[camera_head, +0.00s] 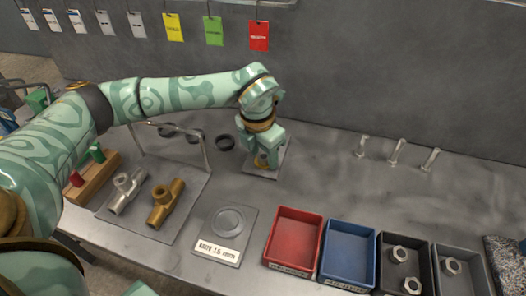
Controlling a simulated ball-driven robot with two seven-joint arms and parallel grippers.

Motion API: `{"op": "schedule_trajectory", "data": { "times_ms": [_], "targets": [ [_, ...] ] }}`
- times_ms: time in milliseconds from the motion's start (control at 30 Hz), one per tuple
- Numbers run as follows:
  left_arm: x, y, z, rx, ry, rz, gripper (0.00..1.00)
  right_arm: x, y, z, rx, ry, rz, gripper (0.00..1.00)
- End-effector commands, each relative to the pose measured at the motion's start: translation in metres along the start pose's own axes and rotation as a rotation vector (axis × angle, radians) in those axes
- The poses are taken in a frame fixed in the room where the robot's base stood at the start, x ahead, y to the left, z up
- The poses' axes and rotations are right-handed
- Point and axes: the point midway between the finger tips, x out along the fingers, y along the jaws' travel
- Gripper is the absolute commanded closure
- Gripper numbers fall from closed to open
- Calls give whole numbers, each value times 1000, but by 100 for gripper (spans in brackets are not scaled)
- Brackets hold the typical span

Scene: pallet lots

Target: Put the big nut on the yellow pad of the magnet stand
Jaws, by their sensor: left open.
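My left gripper (266,156) is open and points down over a grey square plate (286,160) at the middle back of the bench. A small yellow patch (260,161), apparently the magnet stand's yellow pad, shows at its fingertips. The fingers cover most of this spot, so I cannot tell whether a nut lies between them. Metal nuts show in the bins at the right: one (399,254) and another (412,285) in a black bin, and one (452,266) in a grey bin. I cannot tell which nut is the big one. My right gripper is not in view.
A red bin (295,237) and a blue bin (348,254) look empty. A labelled gauge plate (247,226) lies front centre. Pipe fittings (165,203) lie on a plate at left beneath a wire frame. Several metal posts (397,152) stand back right. The bench between is clear.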

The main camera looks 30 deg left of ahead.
Motion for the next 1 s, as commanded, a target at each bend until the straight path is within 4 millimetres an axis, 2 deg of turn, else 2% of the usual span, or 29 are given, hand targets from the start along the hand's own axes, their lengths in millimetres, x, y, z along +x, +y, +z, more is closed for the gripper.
{"op": "schedule_trajectory", "data": {
  "times_ms": [67, 167, 400, 600, 767, 1000],
  "targets": [
    [-3, 0, 1, 0, -1, 0, 52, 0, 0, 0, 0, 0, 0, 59],
    [-18, 0, 1, 0, -4, 1, 52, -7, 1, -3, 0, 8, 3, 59],
    [-78, 0, 2, 0, -8, 2, 52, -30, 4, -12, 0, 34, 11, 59],
    [-113, 0, 1, 0, -4, 1, 52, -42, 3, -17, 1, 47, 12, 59],
    [-123, 0, 1, 0, -1, 0, 52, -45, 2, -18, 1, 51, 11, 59],
    [-123, 0, 0, 0, 0, 0, 52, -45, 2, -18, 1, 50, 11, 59]
  ]
}}
